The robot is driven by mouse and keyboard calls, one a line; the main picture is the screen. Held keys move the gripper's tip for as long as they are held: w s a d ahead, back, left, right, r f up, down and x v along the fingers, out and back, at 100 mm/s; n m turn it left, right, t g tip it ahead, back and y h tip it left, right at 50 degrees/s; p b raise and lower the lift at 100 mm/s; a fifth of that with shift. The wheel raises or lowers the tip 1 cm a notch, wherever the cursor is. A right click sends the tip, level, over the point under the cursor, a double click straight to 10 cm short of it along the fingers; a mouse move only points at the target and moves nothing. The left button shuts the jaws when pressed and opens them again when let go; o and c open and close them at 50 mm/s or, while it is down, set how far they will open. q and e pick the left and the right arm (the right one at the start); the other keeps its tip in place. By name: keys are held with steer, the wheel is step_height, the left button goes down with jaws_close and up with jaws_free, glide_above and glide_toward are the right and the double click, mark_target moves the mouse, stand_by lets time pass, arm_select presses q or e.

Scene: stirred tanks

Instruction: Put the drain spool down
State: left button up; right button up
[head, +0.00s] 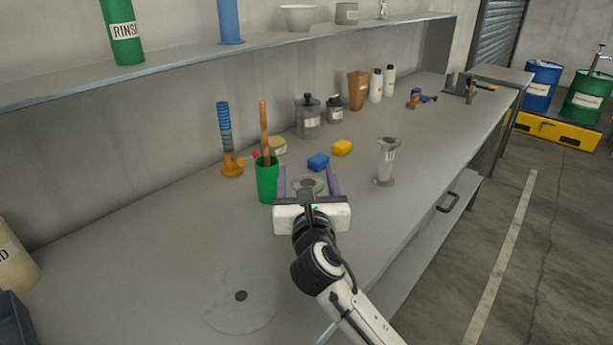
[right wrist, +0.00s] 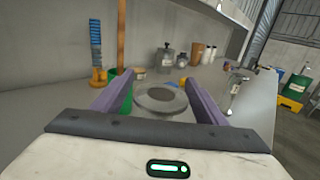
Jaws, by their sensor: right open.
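A grey round-flanged piece, which looks like the drain spool (head: 308,182), is between the spread fingers of my right gripper (head: 309,180). In the right wrist view its round top flange with a dark centre (right wrist: 161,98) shows between the two purple fingers (right wrist: 160,95). The fingers are open, with a gap visible on each side of the flange. The gripper hides its lower part, so I cannot see how it meets the bench. A second flanged, pale cylinder (head: 387,162) with a label stands upright to the right. My left gripper is out of view.
A green cup (head: 267,180) with a wooden handle stands close left of my right gripper. A flat grey disc (head: 243,300) lies on the bench (head: 130,270) nearer me. The bench's left front is mostly clear.

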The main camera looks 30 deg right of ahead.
steer(key=v, duration=1.2)
steer(key=shift+b, duration=0.35)
steer(key=shift+r, duration=0.1)
